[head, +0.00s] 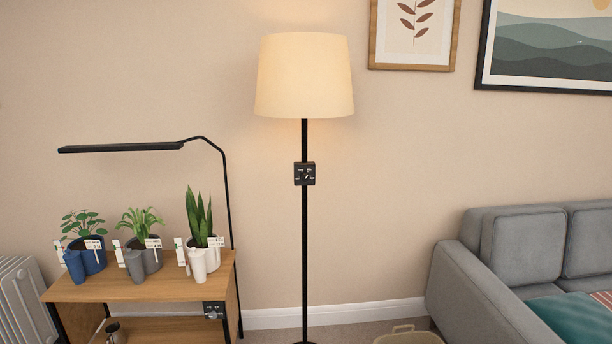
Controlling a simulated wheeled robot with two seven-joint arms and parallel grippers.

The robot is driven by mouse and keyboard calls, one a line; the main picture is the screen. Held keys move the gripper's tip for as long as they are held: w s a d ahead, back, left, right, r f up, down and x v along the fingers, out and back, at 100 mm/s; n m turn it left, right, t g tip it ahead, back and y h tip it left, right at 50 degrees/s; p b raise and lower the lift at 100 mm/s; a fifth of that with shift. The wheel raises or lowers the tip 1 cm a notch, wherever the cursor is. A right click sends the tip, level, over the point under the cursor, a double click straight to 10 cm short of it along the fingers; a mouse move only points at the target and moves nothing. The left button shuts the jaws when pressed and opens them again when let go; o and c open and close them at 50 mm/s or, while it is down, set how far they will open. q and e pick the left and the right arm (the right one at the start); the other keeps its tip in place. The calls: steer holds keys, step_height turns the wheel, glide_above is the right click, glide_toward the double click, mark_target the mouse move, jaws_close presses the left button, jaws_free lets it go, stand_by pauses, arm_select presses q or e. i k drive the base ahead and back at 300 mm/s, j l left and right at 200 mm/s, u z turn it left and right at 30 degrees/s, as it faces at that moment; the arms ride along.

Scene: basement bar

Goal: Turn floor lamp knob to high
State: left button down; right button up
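A floor lamp with a cream shade (305,78) stands upright against the beige wall, in the middle of the head view. The shade glows softly and lights the wall around it. A small dark control box (305,174) with a knob and pale markings sits on the black pole (305,240) below the shade. The knob's exact setting is too small to read. Neither of my grippers shows in the head view.
Left of the lamp is a wooden shelf (150,289) with potted plants, a black arm lamp (120,148) and another dark control box (213,310). A grey sofa (480,300) stands at right, a basket (408,336) at the bottom. A radiator (25,300) is far left.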

mark_target(305, 178)
steer(key=i+j, duration=0.15)
steer(key=i, duration=0.3)
steer(key=i+j, duration=0.2)
steer(key=i, duration=0.3)
